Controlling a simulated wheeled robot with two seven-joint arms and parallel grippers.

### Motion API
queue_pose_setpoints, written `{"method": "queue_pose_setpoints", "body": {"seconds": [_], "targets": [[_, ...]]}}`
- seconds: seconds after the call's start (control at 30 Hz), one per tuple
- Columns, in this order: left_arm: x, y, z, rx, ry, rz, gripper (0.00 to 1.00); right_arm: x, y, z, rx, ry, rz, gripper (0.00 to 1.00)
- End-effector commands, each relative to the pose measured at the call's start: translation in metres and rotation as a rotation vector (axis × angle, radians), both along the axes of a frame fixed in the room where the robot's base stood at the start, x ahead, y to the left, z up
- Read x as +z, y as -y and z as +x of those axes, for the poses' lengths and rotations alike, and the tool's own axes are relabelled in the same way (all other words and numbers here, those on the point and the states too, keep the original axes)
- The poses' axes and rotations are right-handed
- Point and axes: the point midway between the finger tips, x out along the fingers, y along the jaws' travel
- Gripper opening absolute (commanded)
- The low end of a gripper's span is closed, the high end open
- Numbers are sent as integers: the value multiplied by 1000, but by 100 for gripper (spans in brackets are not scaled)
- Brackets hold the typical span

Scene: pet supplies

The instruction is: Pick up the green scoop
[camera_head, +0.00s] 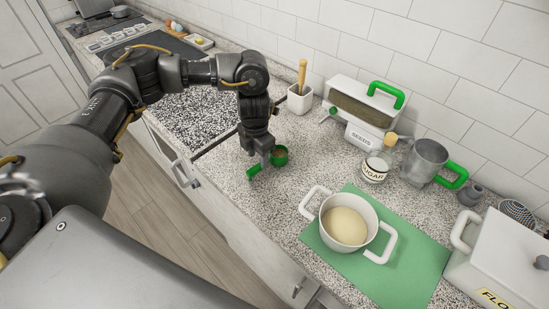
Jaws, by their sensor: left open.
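The green scoop (280,156) is a small round cup with a green handle that shows at the lower left (253,173). It is on or just above the speckled counter, near its front edge. My left gripper (265,161) reaches down right over the scoop, with its fingers between the cup and the handle end. The gripper is open, and its fingers hide the middle of the scoop. I cannot tell whether they touch it. My right gripper is out of view.
A white pot (327,231) with dough stands on a green mat (418,262) to the right. Behind are a white holder (300,100), a seed dispenser (361,110), a sugar jar (375,168) and a metal jug (425,160). A flour box (508,262) stands far right. Counter around the scoop is clear.

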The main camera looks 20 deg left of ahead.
Motion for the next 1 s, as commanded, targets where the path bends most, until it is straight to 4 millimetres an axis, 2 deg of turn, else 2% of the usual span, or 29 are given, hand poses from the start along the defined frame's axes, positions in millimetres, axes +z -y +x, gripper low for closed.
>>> {"method": "queue_pose_setpoints", "body": {"seconds": [0.17,0.37,0.5,0.8,1.0], "targets": [[-6,0,-1,1,-1,0,45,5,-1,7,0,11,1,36],[-31,1,-3,3,-4,-1,45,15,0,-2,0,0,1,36],[-48,0,-2,3,-1,0,45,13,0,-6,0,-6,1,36],[-52,0,-2,2,1,0,45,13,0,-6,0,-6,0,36],[-52,0,-2,2,1,0,21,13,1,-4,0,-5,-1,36]]}}
